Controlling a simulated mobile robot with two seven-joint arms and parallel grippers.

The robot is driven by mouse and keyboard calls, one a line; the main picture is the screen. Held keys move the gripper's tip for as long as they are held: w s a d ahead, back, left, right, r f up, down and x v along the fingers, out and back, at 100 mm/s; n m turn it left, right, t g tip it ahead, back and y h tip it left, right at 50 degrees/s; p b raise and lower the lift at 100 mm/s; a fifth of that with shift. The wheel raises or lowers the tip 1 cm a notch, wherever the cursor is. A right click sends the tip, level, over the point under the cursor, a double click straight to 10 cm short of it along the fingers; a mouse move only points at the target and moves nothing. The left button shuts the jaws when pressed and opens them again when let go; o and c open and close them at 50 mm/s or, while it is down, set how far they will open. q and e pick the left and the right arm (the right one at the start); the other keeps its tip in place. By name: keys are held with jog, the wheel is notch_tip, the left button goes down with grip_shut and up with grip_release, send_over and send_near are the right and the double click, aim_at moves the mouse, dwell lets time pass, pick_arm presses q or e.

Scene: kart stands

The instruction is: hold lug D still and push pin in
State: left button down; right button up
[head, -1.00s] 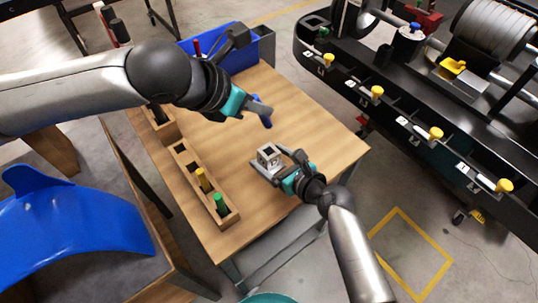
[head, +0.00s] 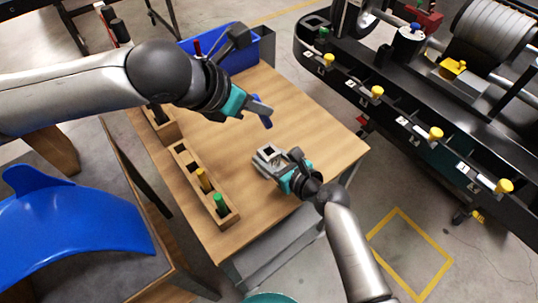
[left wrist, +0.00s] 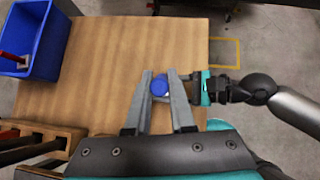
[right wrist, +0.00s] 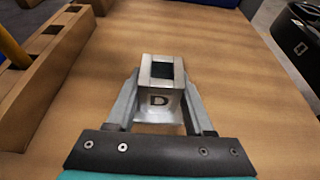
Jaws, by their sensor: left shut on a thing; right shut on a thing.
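Lug D (head: 268,153) is a grey metal block with a square hole in its top. It stands upright on the wooden table, its letter D facing the camera in the right wrist view (right wrist: 159,101). My right gripper (head: 277,158) is shut on the lug, one finger on each side. My left gripper (head: 261,111) is shut on a blue pin (head: 267,123) and holds it above the table, apart from the lug. In the head view the pin is up from the lug. The left wrist view shows the pin's round blue top (left wrist: 160,87) between the fingers.
A wooden rack (head: 186,168) with a yellow and a green pin stands left of the lug. A blue bin (head: 258,47) is at the table's far end. A black kart stand (head: 400,110) is at right. The table around the lug is mostly clear.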

grip_shut()
